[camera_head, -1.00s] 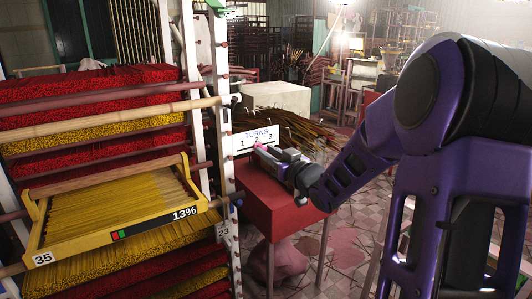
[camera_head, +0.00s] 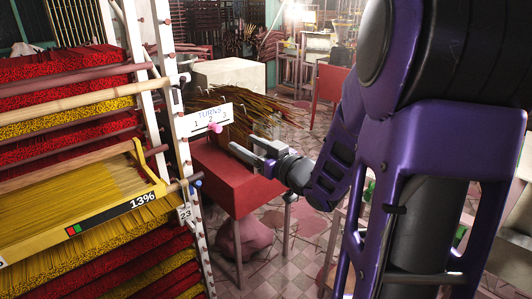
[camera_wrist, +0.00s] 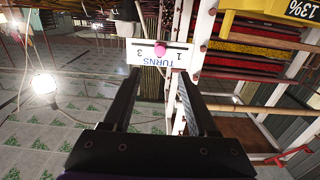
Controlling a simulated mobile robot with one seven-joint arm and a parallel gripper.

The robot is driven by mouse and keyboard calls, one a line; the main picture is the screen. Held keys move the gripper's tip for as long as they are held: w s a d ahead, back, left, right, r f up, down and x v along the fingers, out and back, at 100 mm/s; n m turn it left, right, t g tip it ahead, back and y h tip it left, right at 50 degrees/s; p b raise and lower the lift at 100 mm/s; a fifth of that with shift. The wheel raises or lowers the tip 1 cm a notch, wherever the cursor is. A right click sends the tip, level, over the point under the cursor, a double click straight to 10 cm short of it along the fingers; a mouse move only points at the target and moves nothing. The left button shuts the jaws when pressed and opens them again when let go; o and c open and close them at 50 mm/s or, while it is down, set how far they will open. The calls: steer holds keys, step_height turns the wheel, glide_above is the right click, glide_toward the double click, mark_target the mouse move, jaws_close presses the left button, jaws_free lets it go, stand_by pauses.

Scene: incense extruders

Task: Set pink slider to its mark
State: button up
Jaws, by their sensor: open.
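The pink slider (camera_head: 215,127) is a small round knob on a white plate (camera_head: 190,128) lettered TURNS, with numbers along it. In the wrist view the slider (camera_wrist: 159,49) sits between the 3 and the 1, about midway, and the plate (camera_wrist: 150,63) appears upside down. The 2 is not readable there, so I cannot tell its exact alignment. My gripper (camera_head: 243,143) is open and empty, to the right of and a little below the slider in the head view. In the wrist view the slider lies beyond and between the fingertips (camera_wrist: 159,75), apart from them.
A red table (camera_head: 236,186) stands below my gripper. The rack (camera_head: 180,125) with incense trays is at the left, with a yellow tray (camera_head: 150,192) showing 13%. Bundled brown sticks (camera_head: 225,100) and a pale block (camera_head: 228,72) are behind the plate.

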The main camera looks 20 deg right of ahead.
steer(key=v, duration=0.7)
steer(key=shift+w+a, duration=0.1)
